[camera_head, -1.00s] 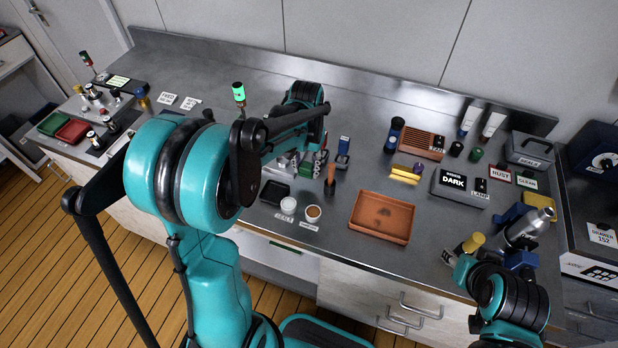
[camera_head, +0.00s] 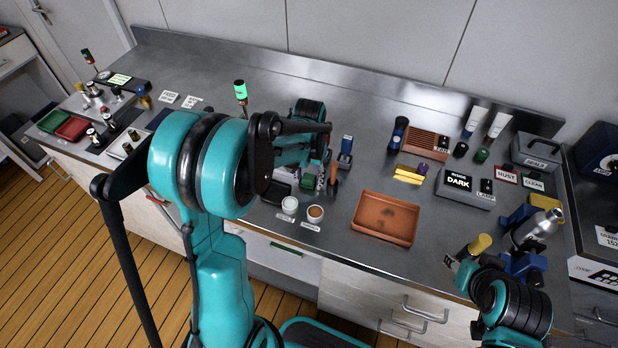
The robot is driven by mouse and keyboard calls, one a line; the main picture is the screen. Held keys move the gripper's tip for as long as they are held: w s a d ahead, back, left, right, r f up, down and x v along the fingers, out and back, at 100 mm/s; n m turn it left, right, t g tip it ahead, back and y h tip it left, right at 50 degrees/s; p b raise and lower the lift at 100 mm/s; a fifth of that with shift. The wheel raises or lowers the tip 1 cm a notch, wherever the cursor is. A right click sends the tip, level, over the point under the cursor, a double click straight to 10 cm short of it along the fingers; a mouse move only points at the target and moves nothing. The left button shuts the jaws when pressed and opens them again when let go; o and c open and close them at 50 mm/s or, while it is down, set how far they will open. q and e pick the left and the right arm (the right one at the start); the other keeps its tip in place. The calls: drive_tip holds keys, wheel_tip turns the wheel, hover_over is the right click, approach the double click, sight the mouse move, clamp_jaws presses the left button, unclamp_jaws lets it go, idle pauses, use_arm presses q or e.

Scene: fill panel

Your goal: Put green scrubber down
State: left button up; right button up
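My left arm reaches in from the left over the counter, and its wrist points down near the front middle. My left gripper (camera_head: 313,178) is low over the counter, just right of a small black tray (camera_head: 276,191). My own arm hides much of it, so I cannot tell how its fingers stand. A small green patch (camera_head: 308,182) shows at the gripper; it may be the green scrubber, but whether it is held or resting is unclear. My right gripper (camera_head: 466,272) is at the front right, near a yellow-topped piece (camera_head: 480,244); its fingers are not clear.
A brown-handled tool (camera_head: 333,173) and a blue item (camera_head: 345,150) stand close by. A silver bottle (camera_head: 538,226) is at right.

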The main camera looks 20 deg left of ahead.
sight(309, 177)
use_arm(q)
drive_tip(key=shift+r, duration=0.3)
wheel_tip(309, 177, up, 11)
drive_tip(key=p, duration=0.4)
drive_tip(key=s+d+r+t, duration=0.2)
drive_tip(key=s+d+t, duration=0.1)
drive_tip(key=s, duration=0.4)
drive_tip(key=s+d+r+t, duration=0.2)
drive_tip(key=s+d+t, duration=0.1)
drive_tip(key=s, duration=0.5)
drive_tip(key=shift+d+m+t, duration=0.3)
drive_tip(key=shift+t, duration=0.3)
wheel_tip(309, 177, down, 4)
drive_tip(key=b, duration=0.4)
drive_tip(key=shift+f+b, duration=0.15)
drive_tip(key=shift+b, duration=0.15)
